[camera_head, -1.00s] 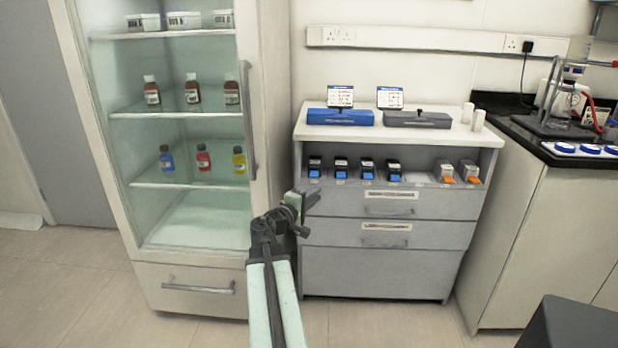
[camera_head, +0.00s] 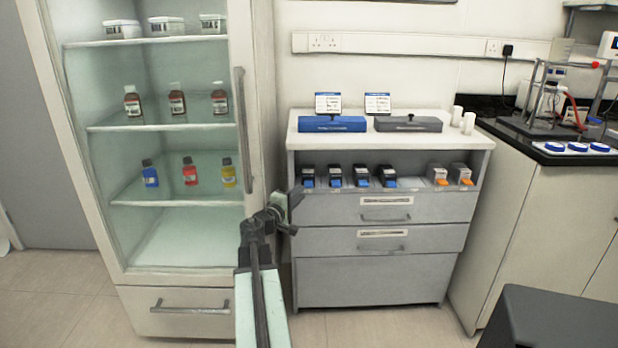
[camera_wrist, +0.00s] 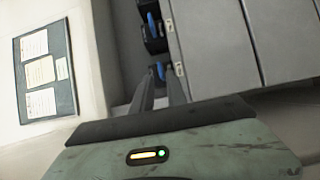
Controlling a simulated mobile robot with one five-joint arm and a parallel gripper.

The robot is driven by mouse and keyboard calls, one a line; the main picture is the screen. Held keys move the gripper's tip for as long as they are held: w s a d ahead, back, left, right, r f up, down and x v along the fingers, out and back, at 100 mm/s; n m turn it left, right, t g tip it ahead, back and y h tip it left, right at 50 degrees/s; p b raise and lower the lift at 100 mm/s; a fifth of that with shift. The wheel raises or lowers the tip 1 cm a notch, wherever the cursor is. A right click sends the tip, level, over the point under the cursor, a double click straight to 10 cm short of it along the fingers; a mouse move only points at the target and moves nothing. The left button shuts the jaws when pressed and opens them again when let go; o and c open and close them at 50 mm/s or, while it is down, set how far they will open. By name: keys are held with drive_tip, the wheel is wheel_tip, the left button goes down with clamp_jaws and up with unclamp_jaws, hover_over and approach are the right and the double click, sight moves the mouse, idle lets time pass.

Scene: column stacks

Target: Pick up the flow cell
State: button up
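Several black-and-blue cartridges (camera_head: 335,177) and two grey-and-orange ones (camera_head: 461,175) stand in a row in the cabinet's open shelf. I cannot tell from their looks which one is the flow cell. My gripper (camera_head: 293,203) is in front of the cabinet's left edge, below and left of the row, and apart from it. In the wrist view, the two dark fingers of my gripper (camera_wrist: 160,84) are spread with nothing held. A black-and-blue cartridge (camera_wrist: 159,72) shows beyond the fingertips, partly hidden by them, and another (camera_wrist: 150,24) shows above it.
A glass-fronted fridge (camera_head: 240,130) with bottles stands close on the left. The grey cabinet (camera_head: 375,278) has a blue box (camera_head: 333,124) and a grey box (camera_head: 408,124) on top. A black-topped bench (camera_head: 545,157) is on the right. Floor in front is clear.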

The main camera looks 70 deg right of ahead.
sight(310, 185)
drive_tip(key=d, duration=0.2)
drive_tip(key=s+d, duration=0.1)
drive_tip(key=d, duration=0.4)
drive_tip(key=shift+s+d, duration=0.15)
drive_tip(key=shift+d, duration=0.1)
drive_tip(key=shift+a, duration=0.1)
clamp_jaws()
idle(1.0)
